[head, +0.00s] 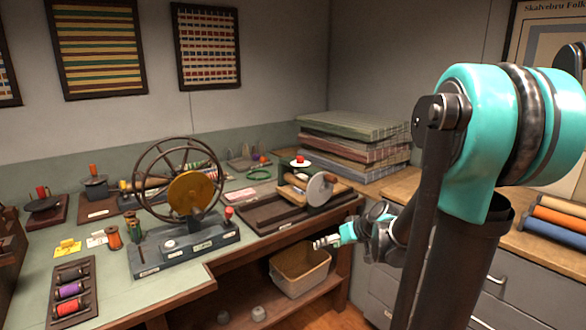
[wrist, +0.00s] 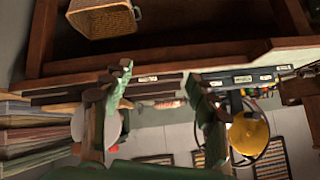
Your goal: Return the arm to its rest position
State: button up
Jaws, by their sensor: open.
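My arm (head: 478,140) is bent, with its teal upper joint high at the right of the head view. Its dark link runs down in front of the drawers. My gripper (head: 328,241) is out to the left of the link, just off the workbench's front edge and above a woven basket (head: 300,270). In the wrist view my gripper (wrist: 157,88) shows two fingers spread apart with nothing between them. That view looks upside down, with the basket (wrist: 103,18) at the top left.
The workbench (head: 110,275) holds a spoked winding wheel (head: 180,185), a wooden device with a crank disc (head: 318,190) and a rack of thread spools (head: 70,290). Folded cloths (head: 352,140) are stacked at the back corner. Fabric rolls (head: 555,218) lie on the right counter.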

jog(key=s+d+f+m+g+h, duration=0.1)
jog(key=s+d+f+m+h, duration=0.1)
jog(key=s, duration=0.7)
jog(key=s+d+f+m+g+h, duration=0.1)
jog(key=s+d+f+h, duration=0.3)
jog(key=s, duration=0.6)
jog(key=shift+d+f+m+g, duration=0.3)
jog(key=shift+d+f+m, duration=0.3)
jog(key=shift+f, duration=0.25)
jog(key=shift+c, duration=0.4)
